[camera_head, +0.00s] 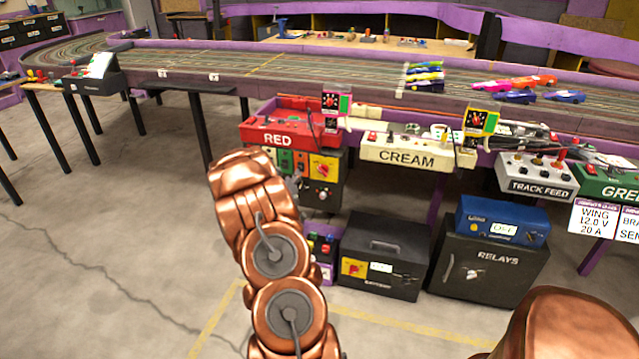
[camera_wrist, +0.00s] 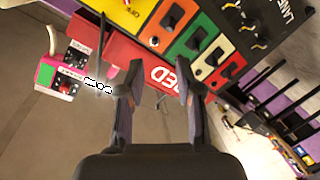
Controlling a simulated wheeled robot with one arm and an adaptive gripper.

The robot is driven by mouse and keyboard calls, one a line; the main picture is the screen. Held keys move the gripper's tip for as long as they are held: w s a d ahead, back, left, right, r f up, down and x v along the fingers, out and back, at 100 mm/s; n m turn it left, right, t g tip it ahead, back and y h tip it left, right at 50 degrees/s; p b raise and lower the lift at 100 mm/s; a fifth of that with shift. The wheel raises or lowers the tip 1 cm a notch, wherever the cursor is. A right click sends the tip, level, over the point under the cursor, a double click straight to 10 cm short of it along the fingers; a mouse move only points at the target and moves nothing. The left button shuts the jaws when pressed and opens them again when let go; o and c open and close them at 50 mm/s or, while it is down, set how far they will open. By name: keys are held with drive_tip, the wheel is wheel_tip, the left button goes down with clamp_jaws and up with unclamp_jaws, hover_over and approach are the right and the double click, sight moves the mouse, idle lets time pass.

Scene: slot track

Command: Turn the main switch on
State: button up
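The dark switch panel (camera_head: 322,191) stands under the RED box in the head view. It carries a yellow plate (camera_head: 324,167) with a red knob and several coloured plates with small switches. I cannot read a label naming the main switch. In the wrist view the panel is upside down at the top, with the yellow plate (camera_wrist: 127,14) at upper left and green, orange, white and red plates beside it. My gripper (camera_wrist: 155,88) is open with nothing between its fingers, in front of the panel and apparently apart from it. In the head view my copper arm mostly hides it.
The RED box (camera_head: 285,138) and CREAM box (camera_head: 405,152) hang along the track edge. A dark battery case (camera_head: 385,245) and the RELAYS box (camera_head: 490,270) stand on the floor to the right. Table legs stand at left. The concrete floor at left front is clear.

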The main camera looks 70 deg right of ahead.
drive_tip(key=g+h+b, duration=0.1)
drive_tip(key=g+h, duration=0.1)
approach(321, 171)
drive_tip(key=shift+m, duration=0.3)
drive_tip(key=shift+w+d+b, duration=0.2)
drive_tip(key=shift+d+b, duration=0.15)
drive_tip(key=shift+d, duration=1.7)
drive_tip(key=shift+w+d+b, duration=0.2)
drive_tip(key=shift+d+b, duration=0.1)
drive_tip(key=shift+d, duration=1.75)
drive_tip(key=shift+c, duration=0.3)
clamp_jaws()
